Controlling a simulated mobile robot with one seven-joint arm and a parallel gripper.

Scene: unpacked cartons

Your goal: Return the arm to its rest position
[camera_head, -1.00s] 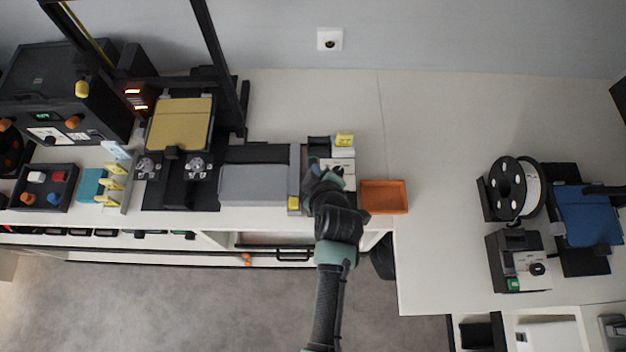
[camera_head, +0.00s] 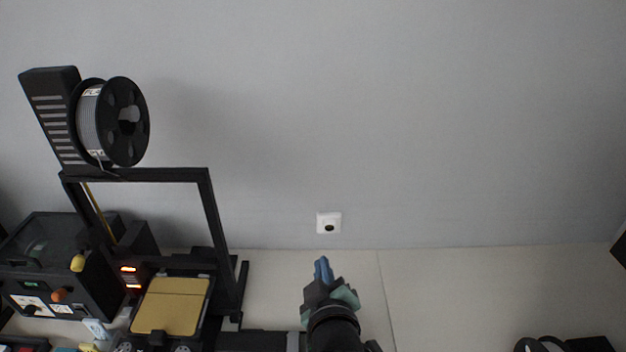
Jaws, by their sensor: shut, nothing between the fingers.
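My gripper (camera_head: 322,268) is at the bottom middle of the head view, with its blue fingertips together and nothing between them. It points up toward the wall, in front of the pale worktop (camera_head: 440,285). My arm runs down from it to the bottom edge of the picture. The gripper appears raised and apart from the things on the worktop. The lower arm is out of the picture.
A 3D printer with a black frame (camera_head: 208,210), a gold bed (camera_head: 172,306) and a filament spool (camera_head: 126,122) stands at the left. A dark box (camera_head: 40,262) is beside it. A wall socket (camera_head: 328,223) is behind. The worktop right of my gripper is clear up to dark items (camera_head: 590,344).

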